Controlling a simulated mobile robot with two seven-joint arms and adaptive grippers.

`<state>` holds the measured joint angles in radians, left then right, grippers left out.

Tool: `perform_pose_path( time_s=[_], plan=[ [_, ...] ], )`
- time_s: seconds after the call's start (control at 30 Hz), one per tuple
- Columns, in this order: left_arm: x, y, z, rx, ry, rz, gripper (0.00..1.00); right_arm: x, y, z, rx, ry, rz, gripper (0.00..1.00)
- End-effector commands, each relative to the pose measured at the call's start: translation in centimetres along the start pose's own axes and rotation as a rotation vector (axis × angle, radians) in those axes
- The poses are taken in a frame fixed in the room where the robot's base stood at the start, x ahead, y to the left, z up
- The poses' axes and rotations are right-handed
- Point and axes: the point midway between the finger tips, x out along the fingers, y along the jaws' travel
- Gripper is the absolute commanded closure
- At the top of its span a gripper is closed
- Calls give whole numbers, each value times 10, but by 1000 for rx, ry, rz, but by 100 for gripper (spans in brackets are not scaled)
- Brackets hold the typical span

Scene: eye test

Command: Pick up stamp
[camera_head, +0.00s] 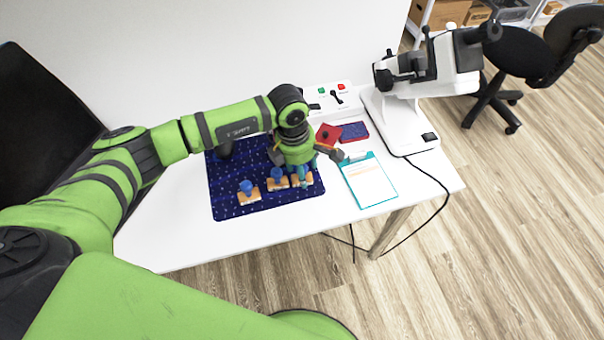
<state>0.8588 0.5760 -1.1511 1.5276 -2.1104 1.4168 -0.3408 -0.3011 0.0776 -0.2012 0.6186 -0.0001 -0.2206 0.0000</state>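Three stamps with blue knob handles and light wooden bases stand in a row on a dark blue patterned mat (226,206). They are the left stamp (248,194), the middle stamp (278,182) and the right stamp (302,183). My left gripper (304,164) points down over the right stamp and partly covers its upper part. Its dark fingers look spread to either side, so it appears open. I cannot tell whether it touches the stamp. My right gripper is not in view.
A clipboard (370,184) lies right of the mat on the white table (220,244). Behind it are a red item (327,134), a blue pad (353,132) and a white control box (340,99). The front strip is clear.

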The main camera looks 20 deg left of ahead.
Motion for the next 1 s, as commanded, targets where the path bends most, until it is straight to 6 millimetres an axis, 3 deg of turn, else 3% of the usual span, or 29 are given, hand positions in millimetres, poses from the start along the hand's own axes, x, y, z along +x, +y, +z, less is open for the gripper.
perform_pose_path(
  time_s=[0.07, 0.1, 0.2, 0.67, 0.93, 1.0],
  plan=[
    [0, 0, 0, 0, 0, 0, 48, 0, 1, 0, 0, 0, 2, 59],
    [0, 0, 0, 0, 0, 0, 64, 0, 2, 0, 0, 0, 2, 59],
    [0, 0, 0, 0, 0, -1, 100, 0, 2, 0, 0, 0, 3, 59],
    [-4, 0, 1, 0, -1, 0, 100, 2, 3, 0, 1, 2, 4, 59],
    [-40, 1, 6, 3, -4, 5, 100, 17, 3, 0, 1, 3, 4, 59],
    [-45, -6, 22, 7, -5, 1, 100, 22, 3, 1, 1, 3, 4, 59]
  ],
)
